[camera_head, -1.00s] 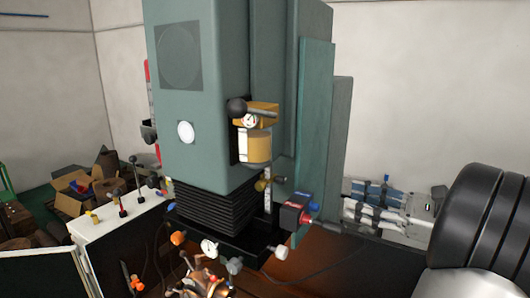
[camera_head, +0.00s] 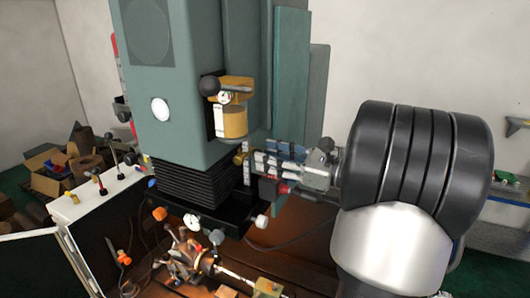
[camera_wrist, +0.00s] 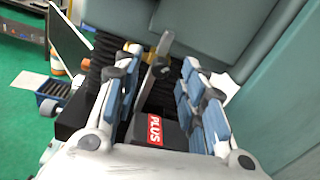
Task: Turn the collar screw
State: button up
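My gripper (camera_head: 262,160) is beside the lower part of the teal machine column, at the right of the black bellows. In the wrist view its two blue-padded fingers (camera_wrist: 153,78) are spread apart, with nothing held between them. A grey bar-like part (camera_wrist: 152,80) and a brass-coloured part (camera_wrist: 156,51) show past the fingertips. In the head view a small brass knob (camera_head: 241,157) sits just left of the fingertips. I cannot tell for sure which part is the collar screw. The chuck-like metal assembly (camera_head: 190,258) stands on the brown table below.
The teal column (camera_head: 170,100) stands close beside the gripper. A white cabinet (camera_head: 95,205) is at the left. A dark cable runs over the brown table.

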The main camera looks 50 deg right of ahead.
jog(key=shift+x, duration=1)
grip_shut()
